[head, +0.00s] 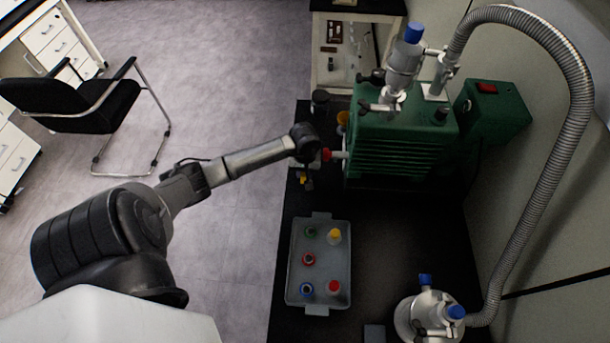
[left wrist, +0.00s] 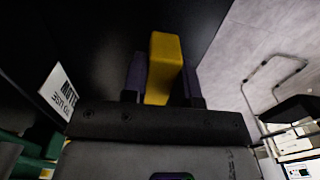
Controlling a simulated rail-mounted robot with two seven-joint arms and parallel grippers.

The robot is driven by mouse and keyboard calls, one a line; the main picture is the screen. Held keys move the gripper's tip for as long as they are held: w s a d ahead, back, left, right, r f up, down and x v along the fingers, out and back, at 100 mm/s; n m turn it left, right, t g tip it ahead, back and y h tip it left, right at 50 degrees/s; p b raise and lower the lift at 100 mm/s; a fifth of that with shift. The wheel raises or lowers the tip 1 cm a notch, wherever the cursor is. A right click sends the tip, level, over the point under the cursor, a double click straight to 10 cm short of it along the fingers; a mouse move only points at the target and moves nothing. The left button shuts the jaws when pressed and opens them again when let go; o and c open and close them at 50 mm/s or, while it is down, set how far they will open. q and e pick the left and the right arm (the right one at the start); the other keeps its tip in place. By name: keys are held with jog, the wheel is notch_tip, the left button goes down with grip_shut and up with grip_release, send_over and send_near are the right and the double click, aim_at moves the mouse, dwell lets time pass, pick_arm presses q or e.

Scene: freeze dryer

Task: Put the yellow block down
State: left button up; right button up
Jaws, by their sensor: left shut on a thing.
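The yellow block (left wrist: 164,62) is upright-looking in the left wrist view, between the two dark fingers of my left gripper (left wrist: 162,84), which is shut on it. In the head view the gripper (head: 304,178) is at the left edge of the black bench (head: 385,225), just left of the green machine. Only a small bit of yellow shows there, mostly hidden by my wrist. I cannot tell whether the block touches the bench. My right gripper is not in view.
A grey tray (head: 346,288) with several coloured-capped bottles stands nearer on the bench. The green pump (head: 400,145) with glassware and a ribbed hose (head: 575,120) is to the right. A flask (head: 430,315) stands at the front right. The bench between tray and hose is mostly clear.

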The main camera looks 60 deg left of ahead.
aim_at(305, 177)
pick_arm(q)
notch_tip(305, 177, down, 3)
jog(key=shift+d+r, duration=0.1)
jog(key=shift+r, duration=0.05)
jog(key=shift+f, duration=0.2)
jog(key=o, duration=0.9)
jog(key=shift+r, duration=0.1)
